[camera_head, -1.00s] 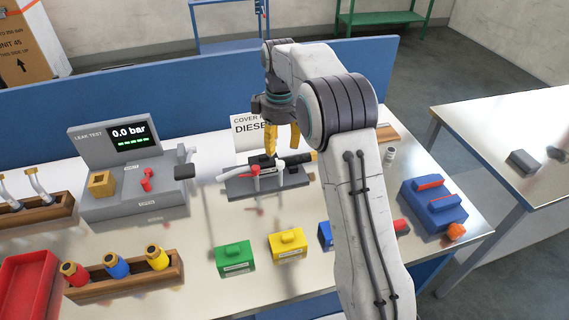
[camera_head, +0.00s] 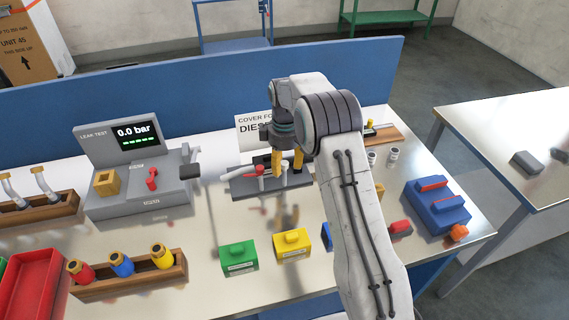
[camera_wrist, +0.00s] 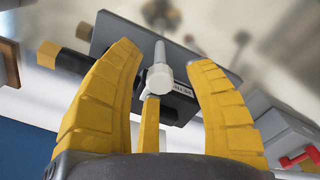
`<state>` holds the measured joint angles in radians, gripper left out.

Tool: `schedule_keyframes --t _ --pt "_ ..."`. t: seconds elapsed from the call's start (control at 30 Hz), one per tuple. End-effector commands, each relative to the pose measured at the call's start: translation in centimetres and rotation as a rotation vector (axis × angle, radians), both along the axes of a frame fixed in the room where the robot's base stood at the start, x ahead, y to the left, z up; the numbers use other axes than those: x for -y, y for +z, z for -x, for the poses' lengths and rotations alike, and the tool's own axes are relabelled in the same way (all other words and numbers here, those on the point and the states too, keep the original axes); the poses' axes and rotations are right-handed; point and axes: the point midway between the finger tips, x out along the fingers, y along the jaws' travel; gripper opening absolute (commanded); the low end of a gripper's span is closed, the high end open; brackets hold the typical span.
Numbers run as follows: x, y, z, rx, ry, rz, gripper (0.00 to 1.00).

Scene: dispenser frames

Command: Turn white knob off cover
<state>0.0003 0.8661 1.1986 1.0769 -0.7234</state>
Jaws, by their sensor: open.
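The white knob (camera_wrist: 159,78) shows in the wrist view between the spread yellow fingers of my gripper (camera_wrist: 160,90), with a pale rod running from it. A dark block and the grey plate (camera_wrist: 115,35) of the fixture lie behind it. In the head view my gripper (camera_head: 287,162) points down over the right part of the dark grey fixture (camera_head: 250,190), its fingers apart. The knob is hard to make out there behind the fingers. Red and white handles (camera_head: 238,174) stick out at the fixture's left. I see no clear contact between fingers and knob.
The leak-test box (camera_head: 128,195) reading 0.0 bar stands left. Green (camera_head: 238,256) and yellow (camera_head: 291,244) blocks lie in front. A blue box (camera_head: 437,208) stands right, with small white cups (camera_head: 394,155) behind. The "COVER FOR DIESEL" sign (camera_head: 250,132) stands behind my gripper.

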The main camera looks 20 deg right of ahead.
Motion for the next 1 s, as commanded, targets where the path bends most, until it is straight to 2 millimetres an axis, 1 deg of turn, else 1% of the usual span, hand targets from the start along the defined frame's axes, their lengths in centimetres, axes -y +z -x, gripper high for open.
schedule_keyframes --t 0.13,0.37,0.4,0.9,0.97,1.0 --pt "0.0 -0.49 0.01 0.0 0.0 0.0 0.48" --pt "0.0 -0.54 0.01 0.0 0.0 0.0 0.48" --pt "0.01 -0.54 0.02 0.0 0.0 0.0 0.51" --pt "0.0 -0.5 0.01 0.0 0.0 0.0 0.06" --pt "0.0 -0.5 0.01 0.0 0.0 0.0 0.01" --pt "0.0 -0.5 0.01 0.0 0.0 0.0 0.0"
